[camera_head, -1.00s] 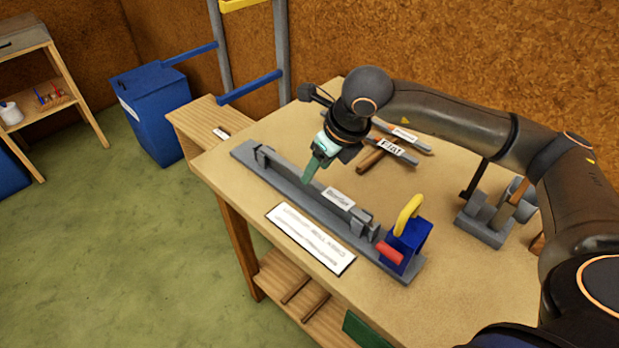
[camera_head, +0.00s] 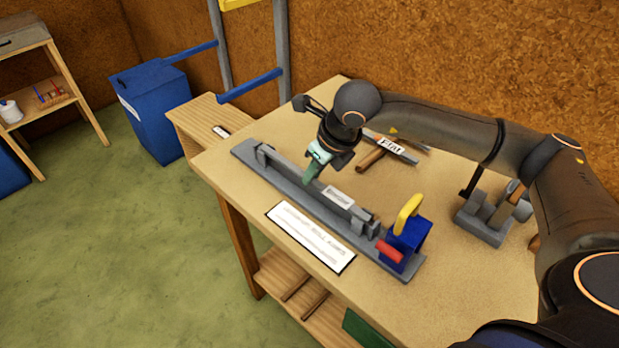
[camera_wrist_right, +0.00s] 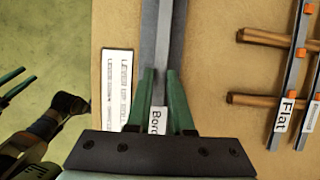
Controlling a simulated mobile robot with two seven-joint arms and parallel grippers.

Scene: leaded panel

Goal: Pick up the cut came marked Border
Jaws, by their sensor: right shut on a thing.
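The cut came marked Border (camera_head: 340,197) is a long grey strip lying along the grey jig (camera_head: 245,150) on the workbench. Its white label, partly hidden, also shows between the fingers in the right wrist view (camera_wrist_right: 158,119). My right gripper (camera_head: 309,180) points down with its green fingers shut on the came, on the far-left side of the label. In the right wrist view the fingers (camera_wrist_right: 160,75) lie on either side of the strip. I cannot tell any gap between came and jig. My left gripper (camera_wrist_right: 18,84) shows at the left edge of the right wrist view, its green fingers apart.
A blue block with a yellow handle (camera_head: 408,215) and red grip stands at the jig's near end. A came marked Flat (camera_head: 391,147) lies on wooden bars behind. A grey holder (camera_head: 483,225) stands at right. A white instruction card (camera_head: 310,236) lies in front of the jig.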

